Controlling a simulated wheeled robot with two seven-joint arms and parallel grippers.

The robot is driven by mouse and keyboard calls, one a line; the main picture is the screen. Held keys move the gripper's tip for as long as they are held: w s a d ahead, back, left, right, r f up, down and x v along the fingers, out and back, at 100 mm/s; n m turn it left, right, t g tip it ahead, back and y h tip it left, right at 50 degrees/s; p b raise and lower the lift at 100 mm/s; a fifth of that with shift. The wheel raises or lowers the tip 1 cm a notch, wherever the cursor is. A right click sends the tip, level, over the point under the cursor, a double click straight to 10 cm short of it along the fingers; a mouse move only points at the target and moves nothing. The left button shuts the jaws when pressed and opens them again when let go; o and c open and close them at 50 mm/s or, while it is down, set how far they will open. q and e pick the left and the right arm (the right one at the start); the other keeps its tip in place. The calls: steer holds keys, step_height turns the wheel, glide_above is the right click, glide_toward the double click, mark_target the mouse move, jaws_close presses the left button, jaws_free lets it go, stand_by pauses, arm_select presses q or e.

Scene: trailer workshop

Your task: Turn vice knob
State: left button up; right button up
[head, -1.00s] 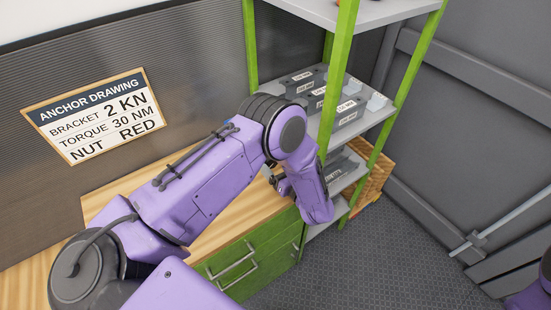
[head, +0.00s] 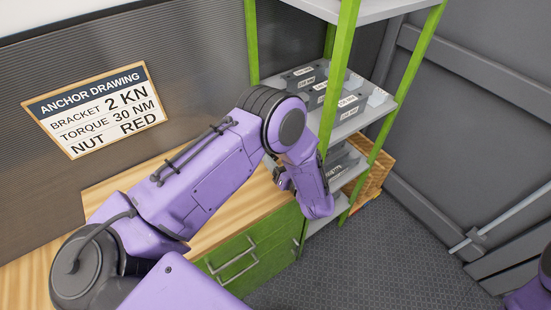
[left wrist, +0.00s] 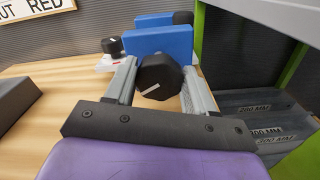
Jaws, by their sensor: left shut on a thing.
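The vice shows in the left wrist view as blue blocks (left wrist: 163,43) on the wooden bench. Its black faceted knob (left wrist: 160,75) faces the camera and carries a short white mark, which lies slightly tilted. My left gripper (left wrist: 158,84) has one grey finger on each side of this knob and is shut on it. In the head view my left gripper (head: 281,178) is mostly hidden by my purple forearm, and the vice is hidden there. My right gripper is not in view.
A green-post shelf (head: 343,117) with labelled grey bins stands right of the bench (head: 120,190). Another black knob (left wrist: 112,46) on a white base stands behind left. A grey block (left wrist: 25,98) lies at left. Green drawers (head: 240,258) are below.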

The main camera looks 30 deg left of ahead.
arm_select(q)
steer(key=m+b, duration=0.1)
steer(key=m, duration=0.1)
steer(key=m+b, duration=0.1)
steer(key=m, duration=0.2)
steer(key=shift+f, duration=0.4)
steer(key=m+b, duration=0.2)
steer(key=m, duration=0.3)
steer(key=shift+d+m, duration=0.15)
steer(key=shift+m, duration=0.25)
steer(key=m+b, duration=0.1)
steer(key=m, duration=0.5)
steer(key=shift+f, duration=0.15)
steer(key=m, duration=0.6)
steer(key=shift+f, duration=0.15)
steer(key=o, duration=1)
steer(key=shift+o, duration=0.2)
steer(key=shift+d, duration=0.1)
